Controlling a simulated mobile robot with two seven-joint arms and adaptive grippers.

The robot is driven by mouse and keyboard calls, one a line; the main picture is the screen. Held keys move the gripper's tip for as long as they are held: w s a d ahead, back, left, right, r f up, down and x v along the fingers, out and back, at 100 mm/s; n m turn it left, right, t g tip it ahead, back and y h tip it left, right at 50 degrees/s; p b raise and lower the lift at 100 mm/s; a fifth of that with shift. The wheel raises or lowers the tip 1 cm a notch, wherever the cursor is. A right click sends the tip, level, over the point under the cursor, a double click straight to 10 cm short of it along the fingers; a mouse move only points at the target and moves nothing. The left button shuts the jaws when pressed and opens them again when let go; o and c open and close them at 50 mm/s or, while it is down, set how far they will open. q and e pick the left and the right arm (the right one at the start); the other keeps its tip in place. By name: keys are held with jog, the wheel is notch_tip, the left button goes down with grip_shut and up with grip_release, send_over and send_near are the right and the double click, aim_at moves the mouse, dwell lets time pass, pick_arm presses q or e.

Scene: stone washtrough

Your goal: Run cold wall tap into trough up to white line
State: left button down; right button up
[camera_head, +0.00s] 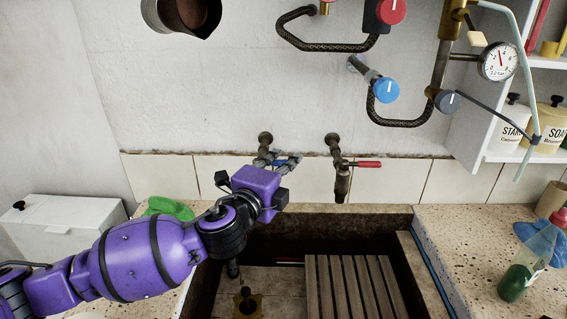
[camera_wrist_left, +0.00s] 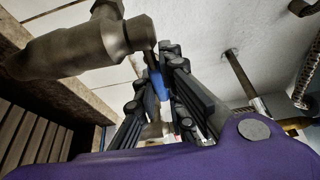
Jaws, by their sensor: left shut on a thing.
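The cold wall tap (camera_head: 265,140) is the left one of two on the wall, with a blue lever (camera_head: 294,160). My left gripper (camera_head: 278,160) is at this tap, its fingers shut on the blue lever, which shows between them in the left wrist view (camera_wrist_left: 159,84). The tap's body (camera_wrist_left: 80,45) fills the upper left of that view. My purple wrist hides the tap's lower part in the head view. I see no running water. The stone trough (camera_head: 345,221) lies below; I cannot make out a white line in it. My right gripper is out of view.
The other wall tap (camera_head: 340,175) has a red lever (camera_head: 366,164) and stands close on the right. A slatted wooden board (camera_head: 350,285) lies in the trough. A green bottle (camera_head: 515,282) stands on the right counter. Hoses and a gauge (camera_head: 498,62) hang above.

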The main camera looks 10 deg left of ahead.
pick_arm(q)
jog(key=shift+h, duration=0.3)
jog(key=shift+s+a+m+g+h+p, duration=0.15)
jog(key=shift+s+m+g+h, duration=0.15)
jog(key=shift+m+h, duration=0.4)
jog(key=shift+s+d+m+g+h+p, duration=0.1)
jog(key=shift+s+m+g+h+p, duration=0.15)
jog(key=shift+m+h, duration=0.45)
jog(key=shift+s+a+m+g+h+b, duration=0.3)
jog(key=shift+s+m+g+h, duration=0.35)
jog(key=shift+m+g+h, duration=0.8)
jog(key=shift+s+a+m+g+h+b, duration=0.15)
jog(key=shift+s+m+g+h+b, duration=0.4)
jog(key=shift+m+g+h, duration=0.9)
jog(key=shift+s+a+m+g+h+b, duration=0.25)
jog(key=shift+s+m+g+h, duration=0.7)
jog(key=shift+g+h, duration=0.8)
jog(key=shift+w, duration=0.1)
jog(key=c, duration=1.8)
grip_release()
